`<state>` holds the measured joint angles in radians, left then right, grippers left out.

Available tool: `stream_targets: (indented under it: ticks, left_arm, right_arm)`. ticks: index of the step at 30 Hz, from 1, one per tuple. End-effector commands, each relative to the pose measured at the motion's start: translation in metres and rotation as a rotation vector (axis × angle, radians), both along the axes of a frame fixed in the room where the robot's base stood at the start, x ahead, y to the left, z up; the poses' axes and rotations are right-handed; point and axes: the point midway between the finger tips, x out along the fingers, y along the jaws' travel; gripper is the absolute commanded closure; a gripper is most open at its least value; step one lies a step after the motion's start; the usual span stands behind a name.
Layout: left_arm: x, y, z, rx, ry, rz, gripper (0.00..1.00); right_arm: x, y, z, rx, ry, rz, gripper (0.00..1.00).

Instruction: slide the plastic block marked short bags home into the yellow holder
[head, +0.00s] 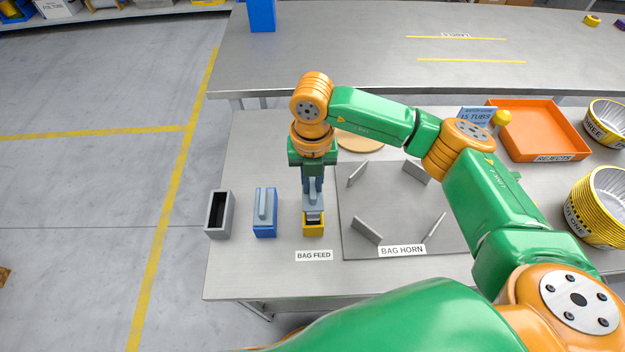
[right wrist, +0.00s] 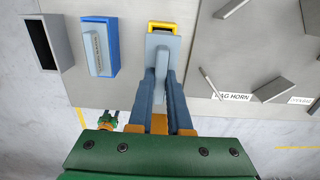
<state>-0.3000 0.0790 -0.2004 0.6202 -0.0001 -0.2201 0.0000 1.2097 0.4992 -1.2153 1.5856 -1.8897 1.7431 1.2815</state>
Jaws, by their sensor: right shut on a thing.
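My right gripper (head: 313,186) points down and is shut on a grey-blue plastic block (head: 314,208), gripping its raised rib. The block also shows in the right wrist view (right wrist: 159,45). I cannot read a marking on it. The yellow holder (head: 313,230) stands on the bench behind the BAG FEED label. The block is at the holder's opening and hides most of it; in the right wrist view only the yellow rim (right wrist: 163,24) shows past the block. I cannot tell how deep the block sits. My left gripper is not in view.
Left of the yellow holder stand a blue holder (head: 265,228) with a similar grey block in it and an empty grey holder (head: 220,230). To the right is the bag horn plate (head: 390,205) with upright fins. An orange rejects tray (head: 540,128) lies farther right.

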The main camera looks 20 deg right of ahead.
Motion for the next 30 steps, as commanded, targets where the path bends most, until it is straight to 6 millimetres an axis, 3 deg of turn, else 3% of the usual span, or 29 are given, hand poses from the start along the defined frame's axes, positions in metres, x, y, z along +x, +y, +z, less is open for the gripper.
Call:
stream_targets:
  ticks: [30]
  left_arm:
    - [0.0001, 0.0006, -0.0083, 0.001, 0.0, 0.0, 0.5]
  right_arm:
    - [0.0, 0.0, -0.0062, 0.0, 0.0, 0.0, 1.0]
